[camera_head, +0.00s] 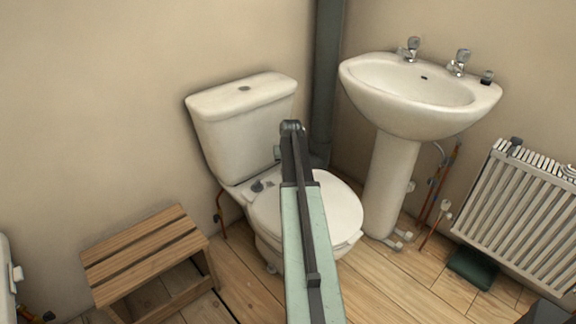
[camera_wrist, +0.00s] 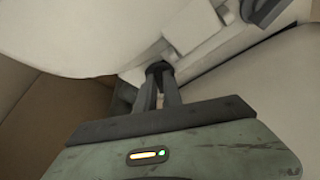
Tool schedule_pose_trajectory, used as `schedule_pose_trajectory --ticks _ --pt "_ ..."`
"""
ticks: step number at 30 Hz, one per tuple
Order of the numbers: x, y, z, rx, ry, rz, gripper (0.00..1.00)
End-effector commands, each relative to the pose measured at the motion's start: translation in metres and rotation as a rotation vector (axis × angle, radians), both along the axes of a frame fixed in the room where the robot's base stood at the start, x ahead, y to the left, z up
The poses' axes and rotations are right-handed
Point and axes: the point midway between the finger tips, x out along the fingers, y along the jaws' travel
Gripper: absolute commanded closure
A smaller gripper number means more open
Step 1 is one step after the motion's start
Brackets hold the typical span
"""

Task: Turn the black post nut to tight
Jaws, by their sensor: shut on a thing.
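The black post nut (camera_wrist: 158,68) shows in the wrist view, against the white underside of the toilet. My gripper (camera_wrist: 165,80) reaches up to it, and its two dark fingers are closed on the nut's sides. The fingers hide part of the nut, and I cannot tell how far it is turned. In the head view the toilet (camera_head: 240,125) stands in the corner with its lid down. My arm crosses in front of the toilet there, and neither the gripper nor the nut can be made out.
A second dark fitting (camera_wrist: 263,11) is at the upper right of the wrist view. White ceramic surrounds the gripper closely. A wooden step stool (camera_head: 145,250) stands left of the toilet. A pedestal basin (camera_head: 420,100) and a radiator (camera_head: 525,215) are on the right.

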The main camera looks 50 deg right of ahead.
Motion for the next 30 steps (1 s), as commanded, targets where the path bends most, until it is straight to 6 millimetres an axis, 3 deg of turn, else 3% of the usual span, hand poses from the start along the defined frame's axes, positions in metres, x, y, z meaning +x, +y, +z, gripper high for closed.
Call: schedule_pose_trajectory --ticks 18,30 --pt "0.011 0.007 -0.001 -0.044 0.007 -0.546 1.00" --pt "0.013 0.007 -0.001 -0.059 0.010 -0.741 1.00"
